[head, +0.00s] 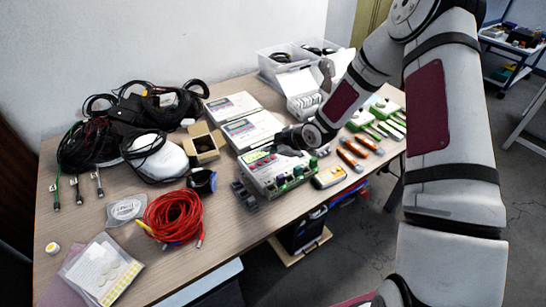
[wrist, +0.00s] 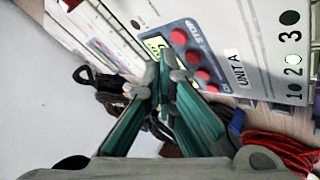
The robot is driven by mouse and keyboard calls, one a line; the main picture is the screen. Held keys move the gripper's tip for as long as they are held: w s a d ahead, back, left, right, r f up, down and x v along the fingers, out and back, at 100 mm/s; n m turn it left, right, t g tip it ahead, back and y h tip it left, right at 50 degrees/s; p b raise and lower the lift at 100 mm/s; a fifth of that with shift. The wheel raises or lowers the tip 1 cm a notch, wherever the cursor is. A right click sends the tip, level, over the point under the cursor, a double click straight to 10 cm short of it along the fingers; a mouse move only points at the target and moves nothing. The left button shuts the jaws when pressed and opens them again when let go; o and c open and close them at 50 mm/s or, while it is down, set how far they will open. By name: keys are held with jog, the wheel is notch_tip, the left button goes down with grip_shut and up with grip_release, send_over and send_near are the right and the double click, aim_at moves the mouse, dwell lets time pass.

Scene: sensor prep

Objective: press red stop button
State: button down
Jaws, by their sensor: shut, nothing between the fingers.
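The grey device marked UNIT A (wrist: 240,30) fills the upper right of the wrist view. Its blue panel carries a green display, the word STOP and a row of several red buttons. The red button (wrist: 178,36) at the row's upper end is nearest the word STOP. My gripper (wrist: 168,66) is shut and empty, its tips just left of the red buttons in that view. I cannot tell whether they touch the panel. In the head view, my gripper (head: 288,143) is over the back right of the front device (head: 262,176), and my wrist hides part of it.
Two similar white devices (head: 232,105) stand behind. A multimeter (head: 329,177) and orange-handled tools lie to the right. A red cable coil (head: 173,216), a brown box (head: 201,144) and black cables (head: 95,140) lie to the left.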

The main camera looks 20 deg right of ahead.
jog(key=shift+r+p, duration=1.35)
jog(key=shift+r, duration=1.15)
notch_tip(320, 180, up, 14)
jog(key=m+g+h, duration=0.1)
jog(key=m+h, duration=0.3)
send_over(272, 159)
jog(key=s+d, duration=0.4)
jog(key=s, duration=0.3)
jog(key=s+r+m+h, duration=0.2)
jog(key=s+r+m, duration=0.2)
jog(key=s+r, duration=0.55)
jog(key=s+a+r+m+g, duration=0.1)
jog(key=s+r+m, duration=0.2)
jog(key=s, duration=0.9)
jog(key=s+a+r+m+g+y, duration=0.1)
jog(key=s+a+r+m, duration=0.1)
jog(key=s, duration=1)
jog(key=shift+s+r+m, duration=0.2)
jog(key=shift+r+m, duration=0.25)
jog(key=shift+m, duration=0.55)
